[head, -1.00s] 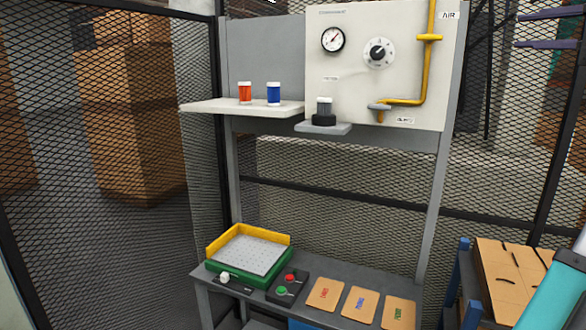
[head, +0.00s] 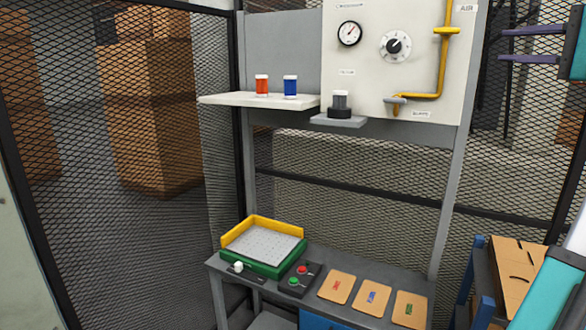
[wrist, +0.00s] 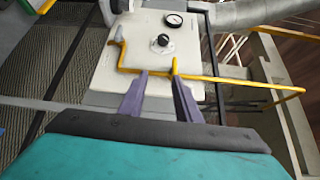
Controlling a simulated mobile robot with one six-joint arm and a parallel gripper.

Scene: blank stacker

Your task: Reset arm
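My gripper (head: 505,45) is at the upper right of the head view, raised in front of the mesh fence, to the right of the air panel. Its two purple fingers are apart with nothing between them, and part of its teal body shows. In the wrist view my gripper (wrist: 159,76) points toward the panel (wrist: 112,72), fingers spread and empty. A teal link of my arm shows at the lower right of the head view.
The panel (head: 365,75) carries a gauge, a dial and a yellow pipe. A shelf (head: 222,99) holds red and blue jars. The bench (head: 330,255) below holds a green-yellow tray (head: 262,246), a button box and three cards. A cardboard-topped stand (head: 510,270) is at right.

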